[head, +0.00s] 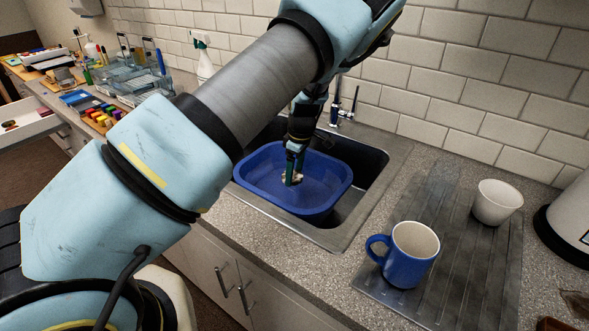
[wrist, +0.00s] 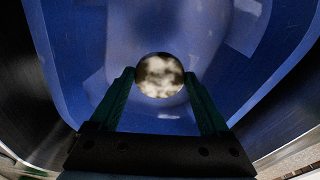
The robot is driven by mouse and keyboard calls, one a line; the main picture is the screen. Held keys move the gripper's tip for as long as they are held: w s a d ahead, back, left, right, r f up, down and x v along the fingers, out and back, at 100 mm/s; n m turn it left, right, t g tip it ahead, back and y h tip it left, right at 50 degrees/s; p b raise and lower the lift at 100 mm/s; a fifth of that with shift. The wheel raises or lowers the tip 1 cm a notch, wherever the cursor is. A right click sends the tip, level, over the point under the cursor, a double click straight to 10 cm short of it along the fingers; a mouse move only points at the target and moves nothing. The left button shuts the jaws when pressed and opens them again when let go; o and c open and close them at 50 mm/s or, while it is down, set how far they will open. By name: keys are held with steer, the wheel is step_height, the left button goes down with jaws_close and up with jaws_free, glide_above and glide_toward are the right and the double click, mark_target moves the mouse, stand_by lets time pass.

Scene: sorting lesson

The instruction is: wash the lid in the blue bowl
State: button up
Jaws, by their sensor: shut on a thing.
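The blue bowl (head: 335,191) is a wide rectangular tub standing in the metal sink. It fills most of the wrist view (wrist: 75,60). My gripper (head: 292,178) points down into the tub, with its green fingers on either side of the lid. The lid (wrist: 160,75) is a small round disc with a blotchy cream and brown face, seen between the fingertips in the wrist view. In the head view it is a small pale patch (head: 296,178) at the fingertips. My gripper is shut on the lid. I cannot tell whether it touches the tub's floor.
The metal sink (head: 374,178) surrounds the tub, with a tap (head: 336,112) behind. A blue mug (head: 410,254) and a white cup (head: 496,202) stand on the drainboard (head: 455,275) at right. A spray bottle (head: 203,62) and wire rack (head: 135,80) stand left, behind my arm.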

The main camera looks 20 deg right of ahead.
mark_target(296, 176)
steer(key=shift+f+b, duration=1.25)
steer(key=shift+f, duration=0.85)
steer(key=shift+r+p, duration=3.6)
steer(key=shift+r, duration=2.1)
step_height(296, 176, up, 4)
steer(key=shift+f, duration=0.1)
